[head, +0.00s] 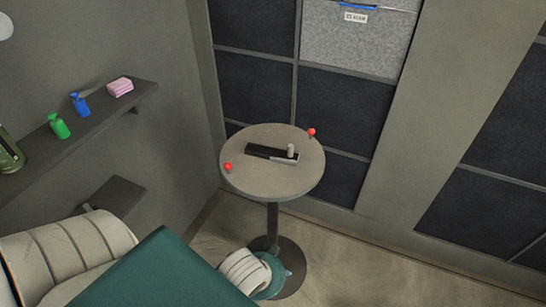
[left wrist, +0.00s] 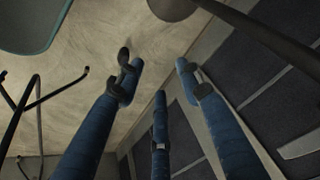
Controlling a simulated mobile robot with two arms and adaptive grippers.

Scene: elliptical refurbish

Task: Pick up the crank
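The crank (head: 284,160), a light grey bar with a short upright knob, lies on a small round table (head: 252,185). It sits at the right end of a flat black piece (head: 262,151), and I cannot tell whether the two are joined. My left gripper (left wrist: 157,78) shows in the left wrist view with its blue fingers spread apart and nothing between them. It points toward the floor and wall, and the crank is not in that view. Neither gripper shows in the head view.
Two red knobs (head: 228,167) (head: 311,132) are at the table's edge. A wall shelf (head: 95,108) holds bottles and a pink block (head: 120,87). A teal padded seat (head: 165,270) is in front. Dark wall panels stand behind the table. The left wrist view shows the table's pole (left wrist: 262,35).

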